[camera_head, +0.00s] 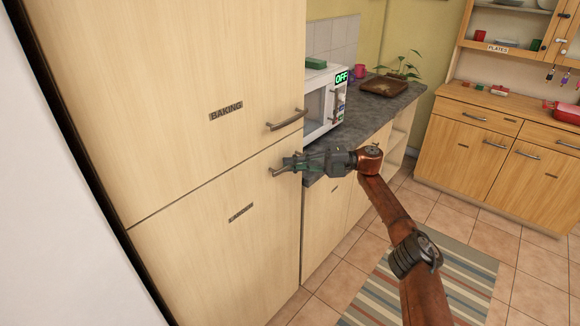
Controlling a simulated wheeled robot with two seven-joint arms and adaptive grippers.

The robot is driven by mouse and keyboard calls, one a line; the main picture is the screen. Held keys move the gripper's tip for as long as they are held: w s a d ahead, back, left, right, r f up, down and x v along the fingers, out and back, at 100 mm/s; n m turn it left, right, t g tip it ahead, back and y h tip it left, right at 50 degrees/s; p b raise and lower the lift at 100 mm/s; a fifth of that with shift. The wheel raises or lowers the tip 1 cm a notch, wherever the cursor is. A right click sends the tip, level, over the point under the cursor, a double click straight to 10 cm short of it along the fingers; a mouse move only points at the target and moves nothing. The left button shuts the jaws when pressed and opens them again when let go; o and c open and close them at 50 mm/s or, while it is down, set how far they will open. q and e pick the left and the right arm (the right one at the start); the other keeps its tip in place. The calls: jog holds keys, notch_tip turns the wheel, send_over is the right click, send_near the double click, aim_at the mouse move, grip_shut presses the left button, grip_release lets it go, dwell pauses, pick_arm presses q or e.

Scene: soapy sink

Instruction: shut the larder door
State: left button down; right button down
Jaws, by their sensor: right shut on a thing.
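The lower door (200,260) of the tall pale wood cupboard carries a small label (241,213) that I cannot read clearly; it may be the larder door. It looks flush or nearly flush with the cupboard front, and no wide gap shows. Its metal handle (277,172) is near the upper right corner. My right gripper (290,163) reaches in from the right and is shut on this handle, hiding part of it. My left gripper is out of view.
Above is the BAKING door (160,80) with its own handle (288,120). A microwave (322,104) and a plant tray (384,88) stand on the dark counter (372,108). A striped rug (440,285) lies on the tiles. A wooden sideboard (470,150) stands at the right.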

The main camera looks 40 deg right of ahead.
jog(key=shift+w+r, duration=0.15)
jog(key=shift+w, duration=0.1)
jog(key=c, duration=2.4)
grip_release()
jog(key=shift+o, duration=1)
jog(key=shift+w+a, duration=0.15)
jog(key=shift+w, duration=0.1)
jog(key=shift+o, duration=1.2)
jog(key=shift+s, duration=0.1)
